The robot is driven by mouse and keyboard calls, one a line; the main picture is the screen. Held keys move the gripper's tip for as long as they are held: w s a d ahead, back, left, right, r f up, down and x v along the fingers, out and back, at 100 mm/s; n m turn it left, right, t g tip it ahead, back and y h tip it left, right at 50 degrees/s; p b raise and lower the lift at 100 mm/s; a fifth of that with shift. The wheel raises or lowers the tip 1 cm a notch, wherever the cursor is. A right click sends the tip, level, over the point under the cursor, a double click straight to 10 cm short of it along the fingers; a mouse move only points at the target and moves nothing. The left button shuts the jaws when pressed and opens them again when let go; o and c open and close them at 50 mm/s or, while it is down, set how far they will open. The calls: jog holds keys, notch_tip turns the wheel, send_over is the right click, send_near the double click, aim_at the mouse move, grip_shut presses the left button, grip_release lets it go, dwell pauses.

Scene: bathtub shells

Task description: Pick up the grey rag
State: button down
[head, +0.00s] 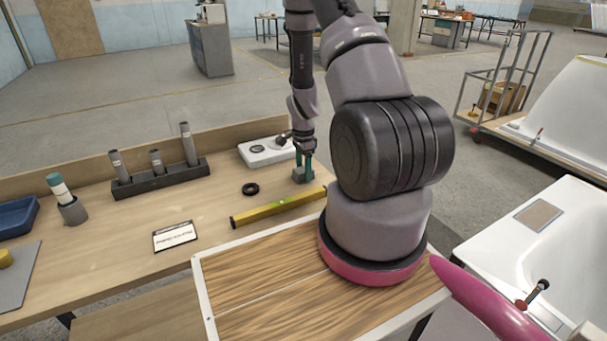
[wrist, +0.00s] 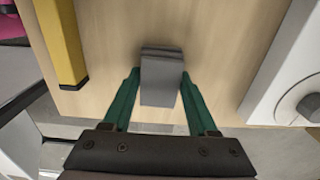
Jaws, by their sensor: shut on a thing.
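The grey rag (wrist: 161,84) is a small folded block in the wrist view, between the two green fingers of my gripper (wrist: 160,92). The fingers are shut on its sides. In the head view the rag (head: 300,175) is at the right end of the wooden workbench (head: 110,235), under my gripper (head: 304,168). I cannot tell whether it still touches the bench top.
A yellow spirit level (head: 278,208) and a black ring (head: 250,189) lie nearby. A white device with a dark knob (head: 262,152) is behind. A dark rack of grey tubes (head: 160,178) stands left. A white bathtub shell (head: 545,235) is at the right.

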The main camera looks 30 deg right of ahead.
aim_at(303, 170)
jog(key=shift+r, duration=0.1)
notch_tip(303, 170, up, 10)
jog(key=shift+f, duration=0.1)
dwell(0.3)
jog(key=c, duration=1.2)
grip_release()
jog(key=shift+c, duration=0.9)
